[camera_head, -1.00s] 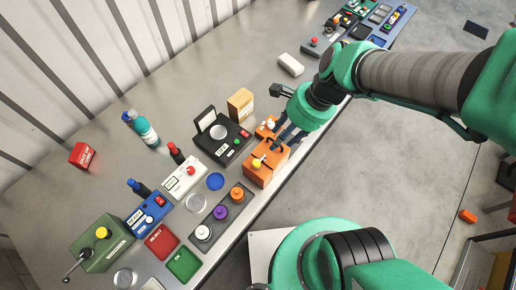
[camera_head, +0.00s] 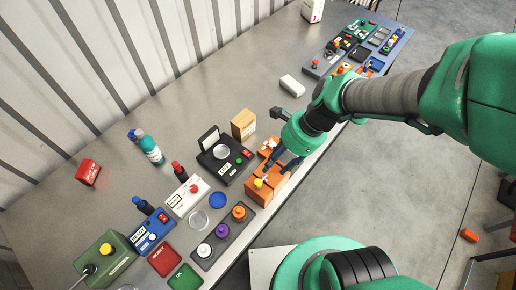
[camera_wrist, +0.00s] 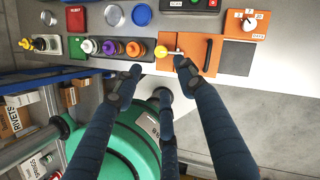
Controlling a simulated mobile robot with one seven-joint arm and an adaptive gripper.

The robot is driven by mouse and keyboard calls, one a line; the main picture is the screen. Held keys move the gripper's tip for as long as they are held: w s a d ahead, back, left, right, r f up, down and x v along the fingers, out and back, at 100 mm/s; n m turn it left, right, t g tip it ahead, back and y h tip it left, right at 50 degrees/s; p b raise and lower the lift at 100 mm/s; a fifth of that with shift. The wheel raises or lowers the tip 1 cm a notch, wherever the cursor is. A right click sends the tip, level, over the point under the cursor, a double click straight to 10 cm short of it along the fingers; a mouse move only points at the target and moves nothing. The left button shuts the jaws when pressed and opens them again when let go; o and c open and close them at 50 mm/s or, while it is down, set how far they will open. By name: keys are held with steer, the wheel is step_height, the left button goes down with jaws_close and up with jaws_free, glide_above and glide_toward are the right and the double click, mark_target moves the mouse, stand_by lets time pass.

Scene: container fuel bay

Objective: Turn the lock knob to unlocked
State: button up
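An orange box (camera_wrist: 193,72) has a yellow knob (camera_wrist: 161,52) at its left, with a pale metal bar beside it, and a black bar handle (camera_wrist: 208,55) at its right. In the head view the yellow knob (camera_head: 258,183) tops the box near the bench's front edge. My gripper (camera_wrist: 160,72) is open and empty, fingers spread. One fingertip overlaps the box between the knob and handle; contact cannot be told. In the head view my gripper (camera_head: 276,172) hangs over the box.
A tray with white, purple and orange knobs (camera_head: 222,232) stands left of the box. A black scale-like device (camera_head: 224,155) and a cardboard box (camera_head: 243,124) are behind it. Several bottles and small panels crowd the bench's left. Floor (camera_head: 400,215) lies in front.

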mark_target(258, 182)
steer(key=b+x, duration=0.2)
steer(key=x, duration=1)
steer(key=shift+a+f, duration=0.2)
steer(key=shift+f, duration=0.15)
steer(key=shift+r, duration=0.1)
jaws_close()
